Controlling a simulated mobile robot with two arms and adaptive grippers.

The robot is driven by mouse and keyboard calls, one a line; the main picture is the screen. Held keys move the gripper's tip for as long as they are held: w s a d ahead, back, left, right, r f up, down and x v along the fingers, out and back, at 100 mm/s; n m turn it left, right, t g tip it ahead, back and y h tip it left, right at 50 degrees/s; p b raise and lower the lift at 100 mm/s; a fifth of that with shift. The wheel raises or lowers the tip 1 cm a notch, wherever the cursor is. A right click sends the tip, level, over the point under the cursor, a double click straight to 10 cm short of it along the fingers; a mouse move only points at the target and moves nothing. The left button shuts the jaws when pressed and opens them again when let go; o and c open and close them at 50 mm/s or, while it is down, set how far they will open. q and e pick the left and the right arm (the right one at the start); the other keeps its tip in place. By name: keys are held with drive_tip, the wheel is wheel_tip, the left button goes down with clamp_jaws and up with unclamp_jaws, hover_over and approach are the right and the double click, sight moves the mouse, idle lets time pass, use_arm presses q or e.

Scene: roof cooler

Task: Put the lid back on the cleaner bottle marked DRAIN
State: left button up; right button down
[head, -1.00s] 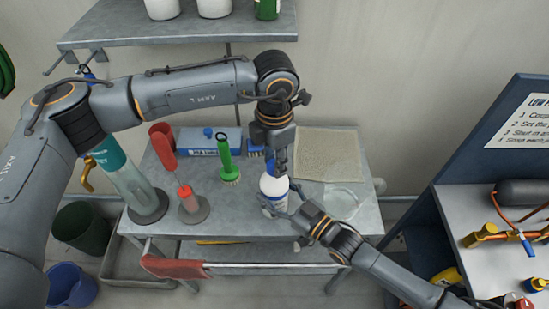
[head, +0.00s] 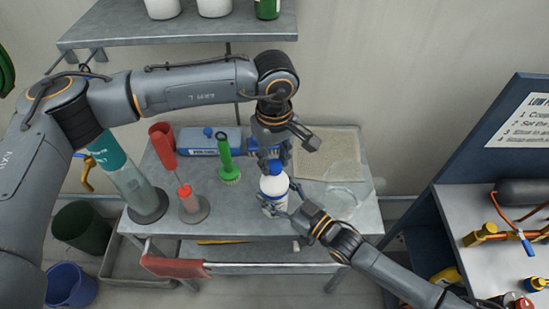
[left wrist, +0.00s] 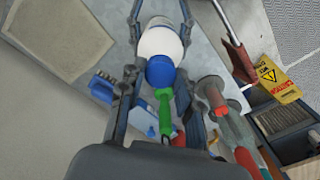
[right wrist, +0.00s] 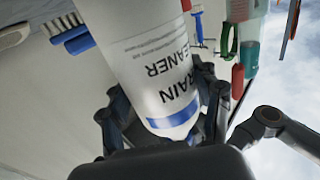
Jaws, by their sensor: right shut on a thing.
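The white cleaner bottle (head: 273,188) stands upright near the front middle of the metal cart. Its label reads "DRAIN CLEANER", as the right wrist view shows on the bottle (right wrist: 160,60). My right gripper (head: 271,205) is shut on the bottle's lower body. The blue lid (head: 274,167) sits on the bottle's top; the lid also shows in the left wrist view (left wrist: 160,71). I cannot tell whether it is screwed tight. My left gripper (head: 290,152) is open just above the lid, its fingers spread to either side and apart from it.
A green-handled brush (head: 227,165), a blue box (head: 205,141), a red-handled tool (head: 188,197) and a clear cylinder (head: 130,185) stand left of the bottle. A beige mat (head: 328,155) and a clear round dish (head: 342,199) lie to the right. A shelf (head: 180,27) hangs above.

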use_arm(q)
drive_tip(key=o, duration=0.4)
drive_tip(key=shift+c, duration=0.2)
drive_tip(key=shift+r, duration=0.1)
use_arm(e)
drive_tip(key=shift+c, duration=1)
unclamp_jaws()
use_arm(q)
wheel_tip(320, 180, up, 12)
use_arm(e)
drive_tip(key=v, duration=1.2)
